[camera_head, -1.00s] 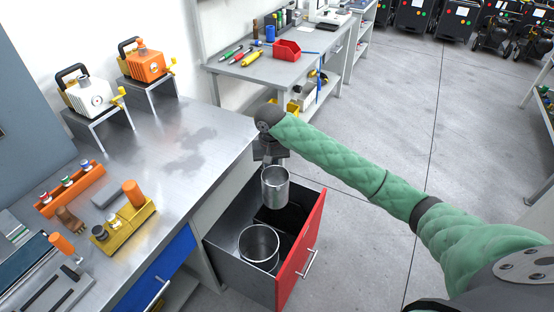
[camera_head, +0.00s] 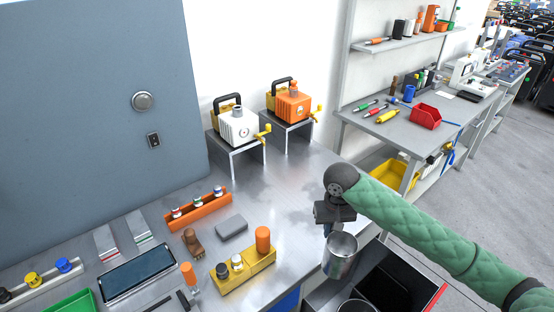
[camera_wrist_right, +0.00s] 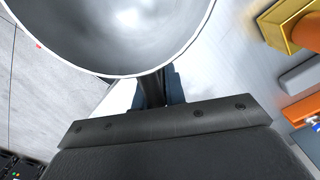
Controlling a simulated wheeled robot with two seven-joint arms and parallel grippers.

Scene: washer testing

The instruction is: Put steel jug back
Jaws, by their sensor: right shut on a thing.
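The steel jug (camera_head: 341,256) hangs upright from my right gripper (camera_head: 333,230), at the right front edge of the steel bench and beside the open drawer. The gripper is shut on the jug's far side in the head view. In the right wrist view the jug (camera_wrist_right: 125,30) fills the top, its open mouth and rim in sight, with the dark fingers (camera_wrist_right: 155,92) at its wall. My left gripper is not in view.
On the bench (camera_head: 300,190) stand a yellow block with cylinders (camera_head: 243,272), an orange rack (camera_head: 198,210), a grey block (camera_head: 232,226) and two pumps on stands (camera_head: 238,127). A grey cabinet (camera_head: 90,110) rises at left. Bare bench lies left of the jug.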

